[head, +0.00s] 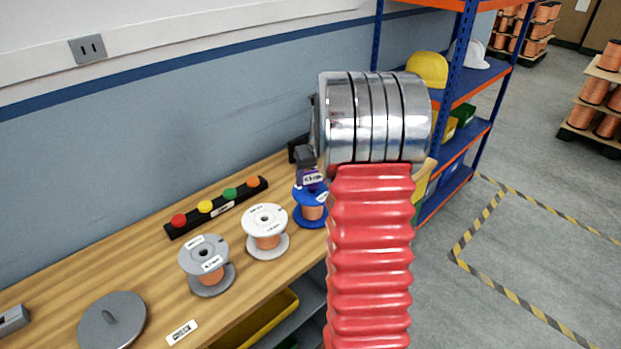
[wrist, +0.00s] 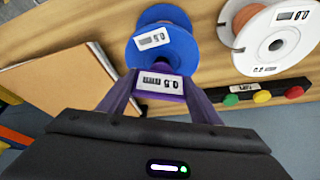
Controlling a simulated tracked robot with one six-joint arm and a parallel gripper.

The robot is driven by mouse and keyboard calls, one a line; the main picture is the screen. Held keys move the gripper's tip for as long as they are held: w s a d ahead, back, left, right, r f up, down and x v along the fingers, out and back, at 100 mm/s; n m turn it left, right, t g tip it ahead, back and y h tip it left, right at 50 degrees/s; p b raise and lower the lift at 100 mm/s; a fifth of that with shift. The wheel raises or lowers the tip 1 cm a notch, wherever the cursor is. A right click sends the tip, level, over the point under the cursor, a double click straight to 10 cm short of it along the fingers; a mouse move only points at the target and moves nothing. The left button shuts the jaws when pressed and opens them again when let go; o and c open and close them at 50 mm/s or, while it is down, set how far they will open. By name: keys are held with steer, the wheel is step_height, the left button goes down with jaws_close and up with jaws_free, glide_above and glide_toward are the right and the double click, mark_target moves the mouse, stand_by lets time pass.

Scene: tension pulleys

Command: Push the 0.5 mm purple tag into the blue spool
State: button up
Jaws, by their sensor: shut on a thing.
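The purple tag (wrist: 160,84) carries a white label reading 0.5 mm. My gripper (wrist: 162,94) is shut on it, one finger on each side. In the head view the tag (head: 314,183) and my gripper (head: 306,160) show just above the blue spool, partly behind my arm. The blue spool (head: 309,218) stands upright on the bench with copper wire on it. In the wrist view the blue spool (wrist: 178,46) lies just beyond the tag, with a white 0.5 label on its flange. The tag overlaps the spool's rim in view; I cannot tell whether they touch. The spool's hole is hidden.
A white spool (head: 265,218) and a grey spool (head: 204,255) stand left of the blue one on the wooden bench. A black bar with coloured buttons (head: 217,207) lies behind them. A brown board (wrist: 62,86) lies on the other side. A shelf rack (head: 466,92) stands right.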

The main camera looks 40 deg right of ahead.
steer(key=shift+f, duration=1.3)
steer(key=o, duration=1.1)
steer(key=shift+s, duration=0.1)
steer(key=shift+a+f, duration=0.1)
steer(key=v, duration=1.4)
stand_by(0.3)
